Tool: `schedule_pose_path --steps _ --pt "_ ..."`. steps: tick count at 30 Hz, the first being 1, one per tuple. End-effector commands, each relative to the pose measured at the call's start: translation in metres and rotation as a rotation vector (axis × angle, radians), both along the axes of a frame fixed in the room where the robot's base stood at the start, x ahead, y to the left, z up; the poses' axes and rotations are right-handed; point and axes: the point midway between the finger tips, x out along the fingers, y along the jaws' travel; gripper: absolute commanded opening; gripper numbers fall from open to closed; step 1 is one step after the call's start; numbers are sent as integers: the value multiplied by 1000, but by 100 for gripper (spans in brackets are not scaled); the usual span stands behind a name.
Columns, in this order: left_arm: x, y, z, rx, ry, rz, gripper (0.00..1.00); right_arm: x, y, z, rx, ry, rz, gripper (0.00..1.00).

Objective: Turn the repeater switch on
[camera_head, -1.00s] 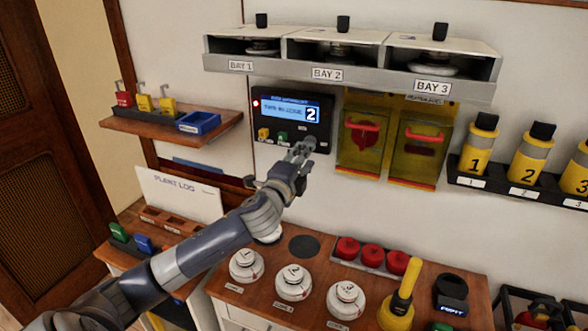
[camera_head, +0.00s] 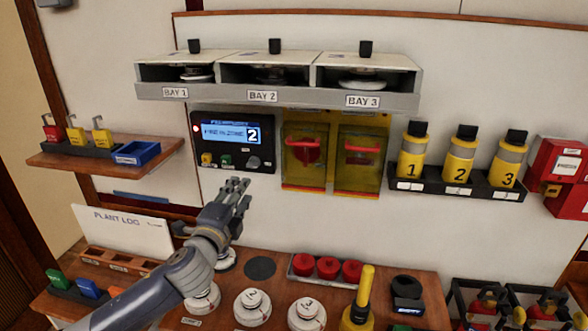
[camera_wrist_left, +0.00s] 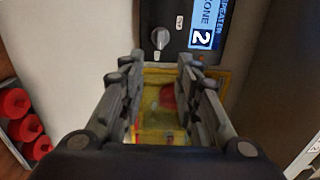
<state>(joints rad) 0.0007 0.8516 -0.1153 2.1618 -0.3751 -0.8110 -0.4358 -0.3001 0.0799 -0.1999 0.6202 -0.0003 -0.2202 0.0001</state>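The repeater panel (camera_head: 205,138) is a dark box on the wall under the bays. Its lit blue display (camera_head: 230,132) shows a zone message and a large 2. A grey rotary switch knob (camera_head: 254,162) is at its lower right. The knob also shows in the left wrist view (camera_wrist_left: 160,38), beyond the fingers; its on/off marks are too small to read. My left gripper (camera_head: 238,184) is just below and left of the knob, apart from it. In the left wrist view its fingers (camera_wrist_left: 158,75) are spread with nothing between them. My right gripper is out of view.
Yellow boxes with red handles (camera_head: 306,155) hang right of the panel. A bay shelf (camera_head: 280,95) juts out above. Numbered yellow canisters (camera_head: 459,160) stand on a rack at right. White discs and red buttons (camera_head: 327,267) are on the counter below.

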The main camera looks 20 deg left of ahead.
Motion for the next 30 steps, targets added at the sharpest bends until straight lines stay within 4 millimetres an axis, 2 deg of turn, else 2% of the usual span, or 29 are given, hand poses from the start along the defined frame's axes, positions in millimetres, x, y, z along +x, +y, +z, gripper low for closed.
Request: schedule_pose_path --steps 5,8,11,15,19,21,24,30 --pt "-1 -1 -5 -16 8 3 30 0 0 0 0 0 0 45" --pt "-11 -7 -32 -104 55 22 30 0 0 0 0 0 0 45" --pt "-34 -21 -81 -279 147 70 30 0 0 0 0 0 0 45" --pt "-92 -53 -164 -591 330 192 30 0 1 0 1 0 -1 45" --pt "-154 -88 -223 -844 501 326 30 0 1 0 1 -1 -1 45" --pt "-184 -106 -244 -952 576 392 30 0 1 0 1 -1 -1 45" --pt "-224 -130 -265 -1077 672 481 30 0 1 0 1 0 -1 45" --pt "-293 -173 -287 -1276 838 646 30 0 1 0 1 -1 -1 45"
